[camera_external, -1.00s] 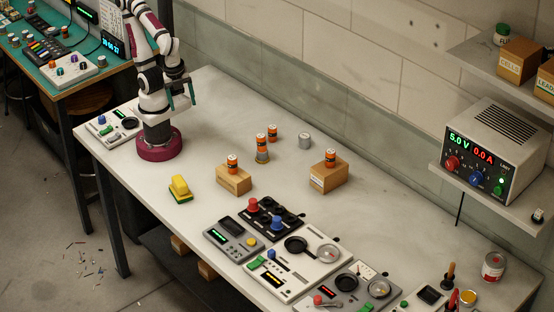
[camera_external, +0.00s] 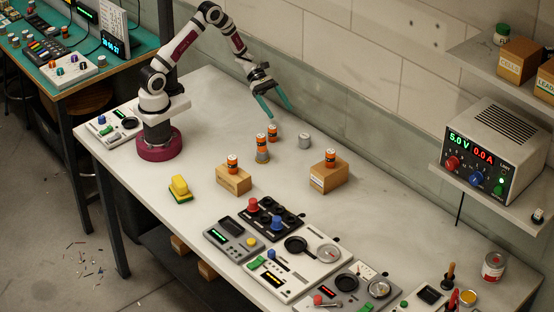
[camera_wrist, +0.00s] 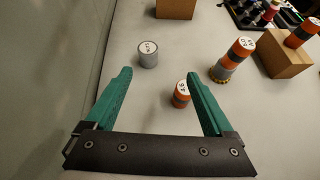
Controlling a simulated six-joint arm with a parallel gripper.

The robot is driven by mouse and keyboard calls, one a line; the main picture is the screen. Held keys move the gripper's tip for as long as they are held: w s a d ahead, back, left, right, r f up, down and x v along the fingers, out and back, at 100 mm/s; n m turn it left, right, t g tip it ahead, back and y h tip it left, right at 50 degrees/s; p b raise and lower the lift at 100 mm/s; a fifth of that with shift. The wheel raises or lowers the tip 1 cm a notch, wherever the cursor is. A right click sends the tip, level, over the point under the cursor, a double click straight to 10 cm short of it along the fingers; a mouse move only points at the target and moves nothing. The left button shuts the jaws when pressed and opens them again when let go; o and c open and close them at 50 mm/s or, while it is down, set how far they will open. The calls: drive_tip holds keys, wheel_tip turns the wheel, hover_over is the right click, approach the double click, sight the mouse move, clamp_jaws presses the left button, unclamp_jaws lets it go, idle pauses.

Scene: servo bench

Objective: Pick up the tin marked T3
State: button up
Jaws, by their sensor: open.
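Several orange tins with dark bands are in view; their marks are too small to read surely, so I cannot tell which is T3. One tin (camera_external: 273,132) stands on the bench at the back; it also shows in the wrist view (camera_wrist: 181,94), just beside the right finger. Another tin (camera_external: 261,140) sits on a round grey-and-yellow base (camera_external: 262,156). Two more stand on wooden blocks, a left tin (camera_external: 232,160) and a right tin (camera_external: 330,156). My gripper (camera_external: 280,113) is open and empty, above the bench behind the back tin. Its green fingers (camera_wrist: 160,73) are spread wide.
The left block (camera_external: 233,181) and right block (camera_external: 330,176) stand nearer the front. A yellow-green sponge (camera_external: 180,190) and instrument panels (camera_external: 290,270) lie at the front. The wall (camera_external: 330,115) rises close behind my gripper.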

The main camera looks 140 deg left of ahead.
sight(304, 140)
drive_tip(key=shift+s+a+f+n+y, duration=0.4)
drive_tip(key=shift+s+a+f+n, duration=0.25)
drive_tip(key=shift+a, duration=0.2)
drive_tip(key=shift+x, duration=0.8)
drive_tip(key=x, duration=1.4)
drive_tip(key=shift+w+d+r, duration=0.1)
drive_tip(key=shift+w+r, duration=0.1)
drive_tip(key=shift+r, duration=0.2)
clamp_jaws()
